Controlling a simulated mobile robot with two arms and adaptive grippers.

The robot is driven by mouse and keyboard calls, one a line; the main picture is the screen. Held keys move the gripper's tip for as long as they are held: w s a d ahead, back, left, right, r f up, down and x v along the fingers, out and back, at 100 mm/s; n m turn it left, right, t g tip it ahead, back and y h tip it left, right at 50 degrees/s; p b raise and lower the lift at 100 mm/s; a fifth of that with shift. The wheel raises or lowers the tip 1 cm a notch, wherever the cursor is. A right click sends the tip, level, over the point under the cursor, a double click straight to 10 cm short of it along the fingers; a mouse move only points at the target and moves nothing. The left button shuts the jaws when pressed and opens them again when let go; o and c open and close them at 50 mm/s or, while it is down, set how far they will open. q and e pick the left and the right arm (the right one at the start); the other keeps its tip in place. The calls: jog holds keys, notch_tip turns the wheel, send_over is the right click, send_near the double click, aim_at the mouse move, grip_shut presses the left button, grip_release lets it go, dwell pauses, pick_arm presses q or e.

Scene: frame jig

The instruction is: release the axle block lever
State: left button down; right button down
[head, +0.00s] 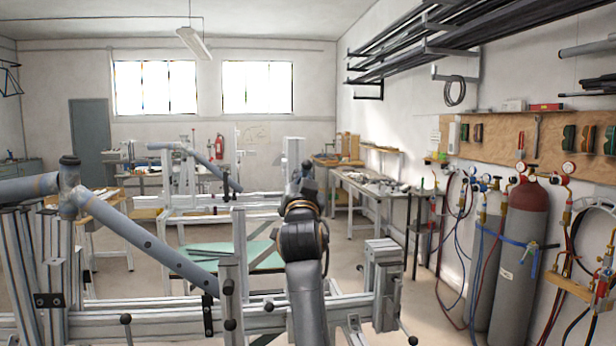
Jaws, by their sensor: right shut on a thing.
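My right arm rises at the bottom centre of the head view, and my right gripper (306,176) is at its far end, above the jig. The gripper is small and largely covered by my wrist. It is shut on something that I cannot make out. The near frame jig (330,305) is a metal-profile structure across the foreground, with a grey tube (150,240) slanting down to its upright post (240,252). Black-handled parts on it include a lever (208,315) and a knob (228,287). I cannot tell which is the axle block lever. My left gripper is out of view.
A metal block assembly (384,275) stands right of my right arm. Gas cylinders (519,262) and hoses line the right wall. A cluttered bench (365,183) and another jig (190,190) stand further back. Open floor (345,262) shows between them.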

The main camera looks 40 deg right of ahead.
jog(key=shift+w+a+r+n+t+y+p, duration=0.1)
jog(key=shift+a+n+t+y+p, duration=0.2)
jog(key=shift+n, duration=0.55)
jog(key=shift+w+a+r+n+t+y+p, duration=0.15)
jog(key=shift+n+t+y, duration=0.25)
jog(key=shift+n, duration=0.4)
jog(key=shift+a+r+n+t+y+p, duration=0.15)
jog(key=shift+n+t, duration=0.25)
jog(key=shift+n, duration=0.45)
jog(key=shift+f+y, duration=0.1)
jog(key=shift+y, duration=0.15)
jog(key=c, duration=1.7)
grip_release()
jog(key=shift+w+f, duration=0.1)
jog(key=shift+f, duration=0.1)
jog(key=shift+s+a+f, duration=0.15)
jog(key=shift+s, duration=0.05)
jog(key=v, duration=1.1)
